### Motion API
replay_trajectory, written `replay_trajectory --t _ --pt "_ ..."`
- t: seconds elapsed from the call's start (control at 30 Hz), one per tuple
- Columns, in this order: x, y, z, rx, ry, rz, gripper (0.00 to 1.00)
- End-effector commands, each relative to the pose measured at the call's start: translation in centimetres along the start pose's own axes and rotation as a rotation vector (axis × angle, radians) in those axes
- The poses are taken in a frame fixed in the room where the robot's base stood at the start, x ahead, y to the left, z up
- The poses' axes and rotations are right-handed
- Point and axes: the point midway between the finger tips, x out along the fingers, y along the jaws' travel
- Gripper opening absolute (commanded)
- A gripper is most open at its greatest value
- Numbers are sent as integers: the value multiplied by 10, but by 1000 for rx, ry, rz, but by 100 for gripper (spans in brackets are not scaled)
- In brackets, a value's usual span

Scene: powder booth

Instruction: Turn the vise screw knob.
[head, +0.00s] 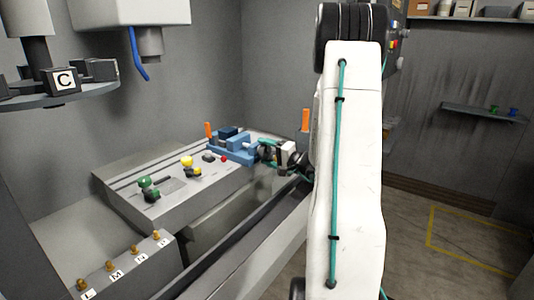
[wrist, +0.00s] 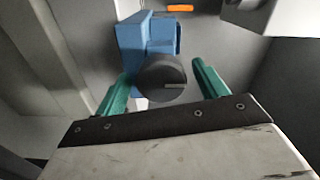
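The blue vise (head: 232,147) sits at the far right end of the grey machine table in the head view. In the wrist view the vise body (wrist: 146,40) is at the top centre. Its round black screw knob (wrist: 162,78) faces the camera, with a pale line mark on its right side. My gripper (wrist: 163,72) is open, with one green finger on each side of the knob. A gap shows at the right finger; the left finger is very near the knob, and I cannot tell whether it touches. In the head view the knob is hard to make out beside my gripper.
Green (head: 149,188) and yellow (head: 187,162) knobbed parts stand on the machine table (head: 125,178). Several lettered brass fittings line the front left ledge (head: 125,262). A spindle head (head: 130,12) hangs above left. Floor at right is clear.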

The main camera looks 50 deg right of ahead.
Motion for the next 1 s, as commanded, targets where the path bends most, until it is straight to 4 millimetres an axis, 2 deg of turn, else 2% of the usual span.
replay_trajectory --t 0.27,0.6,0.7,1.0 --pt "-6 0 -1 -1 2 -1 72" --pt "-61 0 -1 0 3 0 72" --pt "-72 0 -1 0 3 0 72" --pt "-78 0 0 0 1 -1 72"
